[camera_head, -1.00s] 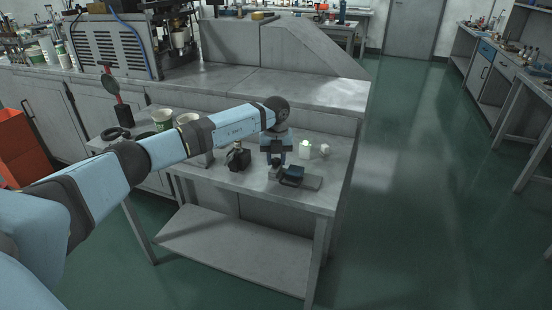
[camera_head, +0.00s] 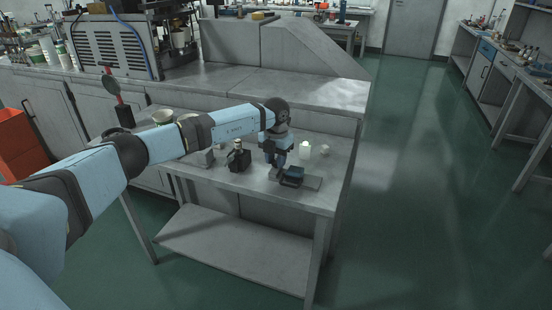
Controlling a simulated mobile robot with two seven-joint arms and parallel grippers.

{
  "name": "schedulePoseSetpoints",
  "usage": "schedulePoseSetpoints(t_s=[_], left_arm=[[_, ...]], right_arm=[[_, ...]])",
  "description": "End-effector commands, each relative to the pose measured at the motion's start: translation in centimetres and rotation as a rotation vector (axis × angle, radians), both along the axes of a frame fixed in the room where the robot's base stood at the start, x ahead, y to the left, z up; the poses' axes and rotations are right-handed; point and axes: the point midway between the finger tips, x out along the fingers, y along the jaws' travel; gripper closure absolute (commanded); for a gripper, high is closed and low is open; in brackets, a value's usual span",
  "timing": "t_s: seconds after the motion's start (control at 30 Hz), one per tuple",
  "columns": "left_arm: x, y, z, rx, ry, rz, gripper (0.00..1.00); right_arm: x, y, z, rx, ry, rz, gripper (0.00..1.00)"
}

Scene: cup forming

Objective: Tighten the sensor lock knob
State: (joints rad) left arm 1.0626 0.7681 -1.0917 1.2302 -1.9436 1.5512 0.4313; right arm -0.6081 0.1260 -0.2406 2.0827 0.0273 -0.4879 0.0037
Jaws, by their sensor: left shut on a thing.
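A small dark device with a blue part (camera_head: 291,176) sits on a flat grey plate (camera_head: 313,184) near the front right of the small grey table. My left arm reaches in from the left. My left gripper (camera_head: 279,171) points down at the left end of this device, with its fingers shut on the sensor lock knob. The knob itself is too small and too covered by the fingers to make out. My right gripper is not in view.
On the table (camera_head: 262,197), a dark bottle-like item (camera_head: 238,158) stands left of my gripper. A white bottle (camera_head: 305,150) and a small pale piece (camera_head: 324,150) stand behind the device. A grey bench (camera_head: 330,92) rises behind. Open floor lies to the right.

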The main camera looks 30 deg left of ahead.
Motion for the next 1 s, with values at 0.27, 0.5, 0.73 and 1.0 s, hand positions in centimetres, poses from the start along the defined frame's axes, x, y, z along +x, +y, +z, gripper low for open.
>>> schedulePoseSetpoints(t_s=[0.27, 0.5, 0.73, 1.0], left_arm=[[0.05, 0.06, 0.08, 0.0, -0.002, -0.26, 0.92], [0.03, 0.12, 0.02, 0.001, -0.001, -0.488, 0.92], [0.07, 0.15, 0.03, 0.001, -0.002, -0.705, 0.92], [0.1, 0.18, 0.01, 0.001, -0.002, -0.929, 0.92]], right_arm=[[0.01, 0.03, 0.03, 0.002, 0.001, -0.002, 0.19], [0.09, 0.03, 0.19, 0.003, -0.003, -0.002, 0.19], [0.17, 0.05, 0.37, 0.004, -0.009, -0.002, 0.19], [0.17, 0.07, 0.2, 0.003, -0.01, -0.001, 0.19]])
